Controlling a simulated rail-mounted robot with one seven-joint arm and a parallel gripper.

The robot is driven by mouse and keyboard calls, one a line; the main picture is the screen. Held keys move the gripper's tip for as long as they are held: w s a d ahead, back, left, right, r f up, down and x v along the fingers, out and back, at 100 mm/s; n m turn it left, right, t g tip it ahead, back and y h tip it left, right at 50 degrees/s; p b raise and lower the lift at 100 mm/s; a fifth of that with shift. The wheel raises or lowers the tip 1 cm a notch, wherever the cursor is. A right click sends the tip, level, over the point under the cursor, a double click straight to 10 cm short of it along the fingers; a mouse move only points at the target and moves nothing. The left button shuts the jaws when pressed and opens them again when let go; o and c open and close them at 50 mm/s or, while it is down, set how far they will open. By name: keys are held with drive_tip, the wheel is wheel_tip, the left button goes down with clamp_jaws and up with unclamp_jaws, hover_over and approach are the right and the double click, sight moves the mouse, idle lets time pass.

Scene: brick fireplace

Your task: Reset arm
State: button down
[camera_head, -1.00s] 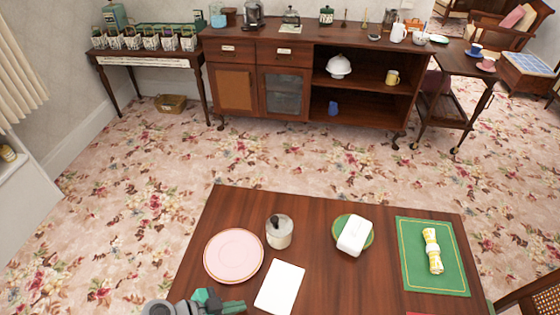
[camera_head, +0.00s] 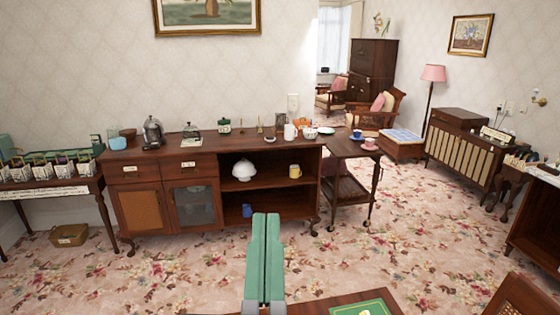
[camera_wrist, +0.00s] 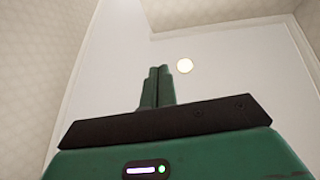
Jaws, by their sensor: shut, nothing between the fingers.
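My gripper (camera_head: 266,222) shows in the head view as two long green fingers pointing up, shut together with nothing between them. It is raised above the near dining table (camera_head: 345,297), in front of the sideboard. In the wrist view my gripper (camera_wrist: 157,72) also has its green fingers together, pointing toward the ceiling (camera_wrist: 210,70) and a round light (camera_wrist: 184,65). No object touches the fingers.
A wooden sideboard (camera_head: 238,158) stands against the back wall with a white covered dish (camera_head: 244,170) and a yellow mug (camera_head: 295,171) on its shelf. A trolley (camera_head: 347,150) stands to its right. A green placemat (camera_head: 362,308) lies on the near table. Carpeted floor is open between.

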drive_tip(key=s+d+r+t+p, duration=0.1)
drive_tip(key=s+r+p, duration=0.2)
drive_tip(key=r+p, duration=2.8)
wheel_tip(320, 180, up, 4)
drive_tip(key=shift+f+n+p, duration=0.2)
drive_tip(key=shift+n+p, duration=0.1)
drive_tip(key=shift+p, duration=0.05)
